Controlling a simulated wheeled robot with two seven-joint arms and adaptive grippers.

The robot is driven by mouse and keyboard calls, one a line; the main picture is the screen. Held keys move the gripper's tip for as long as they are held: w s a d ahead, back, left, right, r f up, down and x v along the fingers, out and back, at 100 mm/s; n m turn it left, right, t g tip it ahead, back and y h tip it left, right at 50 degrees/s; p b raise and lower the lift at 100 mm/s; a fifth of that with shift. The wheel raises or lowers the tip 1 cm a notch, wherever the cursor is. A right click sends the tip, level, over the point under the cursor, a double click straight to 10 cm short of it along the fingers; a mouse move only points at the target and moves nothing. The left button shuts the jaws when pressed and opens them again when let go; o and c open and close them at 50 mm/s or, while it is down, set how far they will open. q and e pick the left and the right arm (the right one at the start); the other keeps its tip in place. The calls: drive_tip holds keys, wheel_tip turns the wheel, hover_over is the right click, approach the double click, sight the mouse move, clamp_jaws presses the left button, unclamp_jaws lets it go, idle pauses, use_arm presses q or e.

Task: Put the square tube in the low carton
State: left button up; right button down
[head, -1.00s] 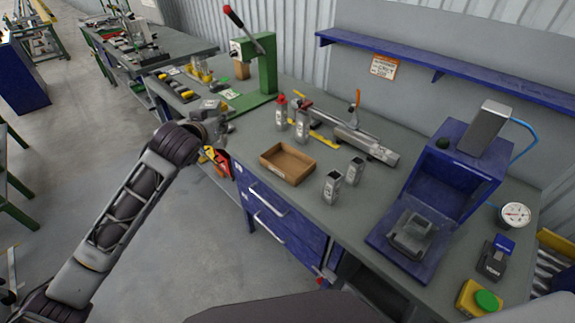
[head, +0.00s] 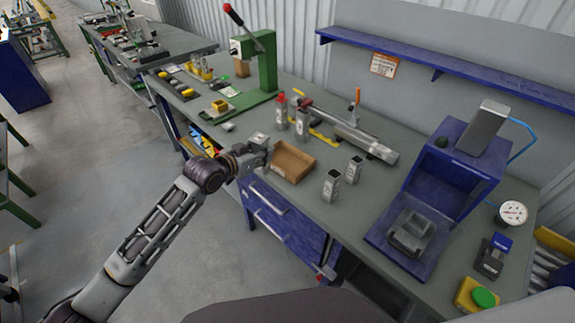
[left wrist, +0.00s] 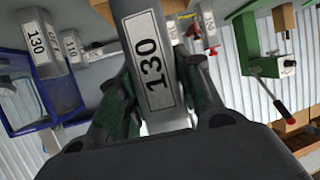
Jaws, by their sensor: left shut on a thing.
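The square tube (left wrist: 146,55) is a grey metal tube with a white label reading 130, upright in the left wrist view. My left gripper (head: 260,149) is shut on it; its dark fingers also show on both sides of the tube in the left wrist view (left wrist: 158,105). The low carton (head: 305,172) is a shallow open brown box near the table's front edge. In the head view the gripper is at its left side and overlaps its left end; I cannot tell how high it is. The tube's far end is hidden. My right gripper is not in view.
Other square tubes stand right of the carton (head: 332,186) (head: 354,170) and behind it (head: 302,124). A clamp fixture (head: 345,133) lies behind, a green lever press (head: 264,62) stands at back left, and a blue open-fronted box (head: 440,185) is at right.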

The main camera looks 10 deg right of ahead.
use_arm(q)
drive_tip(key=shift+s+d+r+m+g+h, duration=0.3)
drive_tip(key=shift+d+m+g+h, duration=0.1)
drive_tip(key=shift+m+h, duration=0.2)
idle(0.3)
